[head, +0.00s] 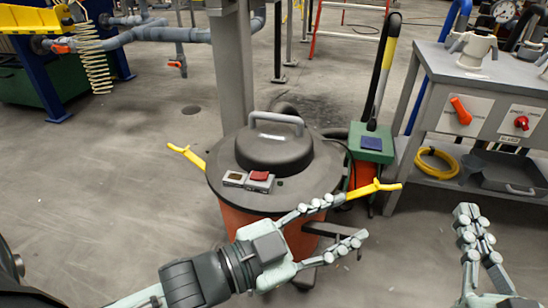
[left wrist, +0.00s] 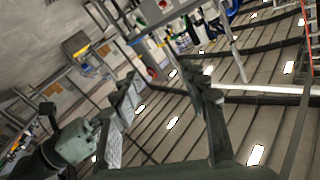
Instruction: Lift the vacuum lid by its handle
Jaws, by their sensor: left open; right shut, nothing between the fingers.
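The vacuum lid (head: 272,152) is a dark round dome on an orange drum (head: 230,220). Its light grey handle (head: 277,117) arches over the top. Two yellow latches stick out from the rim, a left one (head: 187,156) and a right one (head: 375,189). My left gripper (head: 348,220) is open and empty in front of the drum at lower right, below the handle and apart from it. It overlaps the rim in the picture. The left wrist view shows its spread fingers (left wrist: 165,95) with nothing between them. My right gripper (head: 477,222) is empty at the lower right, away from the vacuum.
A small box with a red switch (head: 259,176) sits on the lid's front. A grey post (head: 232,70) stands behind the vacuum. A green-and-orange unit (head: 370,143) stands close on its right, and a grey cart (head: 490,75) further right. The floor at left is clear.

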